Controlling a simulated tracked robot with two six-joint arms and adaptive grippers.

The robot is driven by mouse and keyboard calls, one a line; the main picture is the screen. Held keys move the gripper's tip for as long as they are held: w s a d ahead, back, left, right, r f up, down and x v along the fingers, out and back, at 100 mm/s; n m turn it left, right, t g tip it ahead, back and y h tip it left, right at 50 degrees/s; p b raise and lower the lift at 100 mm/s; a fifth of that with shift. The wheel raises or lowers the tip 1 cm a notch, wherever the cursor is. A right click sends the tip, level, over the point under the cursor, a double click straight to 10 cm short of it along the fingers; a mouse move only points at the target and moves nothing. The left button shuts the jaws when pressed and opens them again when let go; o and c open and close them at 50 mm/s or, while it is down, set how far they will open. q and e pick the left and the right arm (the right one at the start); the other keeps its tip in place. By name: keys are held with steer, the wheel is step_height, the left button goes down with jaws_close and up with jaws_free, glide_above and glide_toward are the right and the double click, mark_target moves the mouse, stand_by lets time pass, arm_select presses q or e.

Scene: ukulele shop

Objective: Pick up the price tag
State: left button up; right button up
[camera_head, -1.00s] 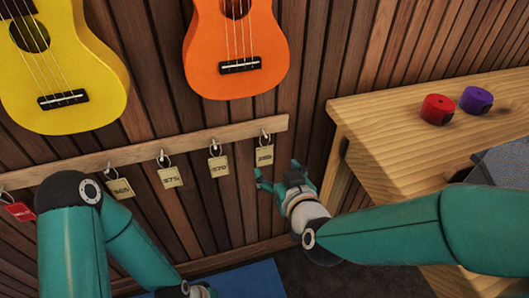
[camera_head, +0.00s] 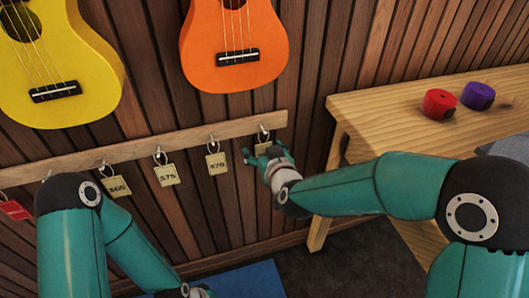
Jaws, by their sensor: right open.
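Several price tags hang by metal rings from hooks on a wooden rail (camera_head: 130,150) on the wall. The rightmost cream tag (camera_head: 262,149) is partly covered by my right gripper (camera_head: 262,151). That gripper is open, with its fingers around or just in front of this tag; I cannot tell whether they touch it. To its left hang cream tags reading about $70 (camera_head: 216,163), $75 (camera_head: 166,175) and $65 (camera_head: 116,187), and a red tag (camera_head: 15,210) at the far left.
A yellow ukulele (camera_head: 60,90) and an orange ukulele (camera_head: 233,65) hang above the rail. A wooden bench (camera_head: 385,130) at the right bears a red roll (camera_head: 438,104) and a purple roll (camera_head: 477,96). A blue mat (camera_head: 245,282) lies on the floor below.

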steer(key=c, duration=0.9)
steer(key=shift+r, duration=0.1)
steer(key=shift+r, duration=0.45)
steer(key=s+d+b, duration=0.2)
steer(key=s+b, duration=0.1)
steer(key=s, duration=0.5)
steer(key=s+d+b, duration=0.3)
steer(key=s+b, duration=0.1)
steer(key=s, duration=0.5)
steer(key=shift+d+r, duration=0.2)
steer(key=shift+d, duration=0.1)
